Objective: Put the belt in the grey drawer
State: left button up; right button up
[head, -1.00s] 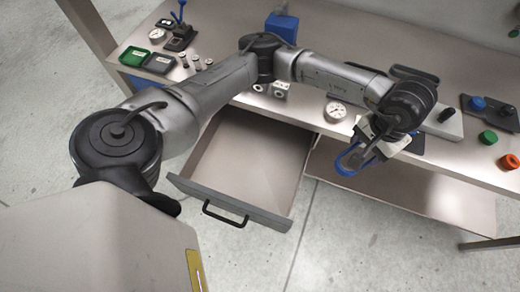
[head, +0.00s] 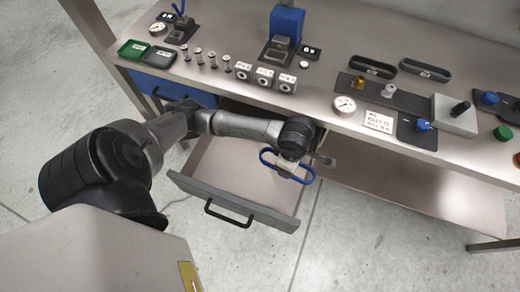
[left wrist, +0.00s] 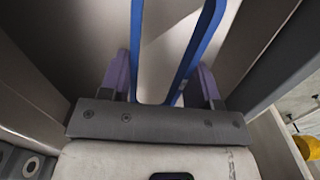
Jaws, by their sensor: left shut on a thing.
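The belt is a blue loop (head: 267,160), held by my left gripper (head: 287,167). It hangs above the right part of the open grey drawer (head: 262,213). In the left wrist view, two strands of the belt (left wrist: 202,42) run up from between my purple left fingers (left wrist: 162,85), which are shut on it. The pale inside of the drawer shows beyond the belt. The drawer is pulled out under the bench and looks empty where it is visible. My forearm hides its back. My right gripper is in neither view.
The bench top (head: 210,92) overhangs the back of the drawer. A closed blue drawer (head: 150,86) is to the left. Two dark belt-like loops (head: 425,69), gauges, weights and a blue press (head: 286,22) stand on the bench. A lower shelf (head: 420,185) lies to the right.

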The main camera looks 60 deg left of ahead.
pick_arm(q)
jog(key=f+n, duration=0.1)
jog(key=b, duration=0.3)
send_over(258, 159)
jog(key=d, duration=0.1)
jog(key=shift+n, duration=0.4)
notch_tip(258, 159, down, 6)
jog(key=shift+w+d+f, duration=0.15)
jog(key=shift+f, duration=0.05)
jog(key=shift+s+a+f, duration=0.2)
jog(key=shift+a+f, duration=0.2)
jog(key=shift+a, duration=0.25)
jog(key=shift+f+b, duration=0.7)
jog(key=shift+f, duration=1.35)
jog(key=shift+f, duration=0.1)
jog(key=o, duration=0.9)
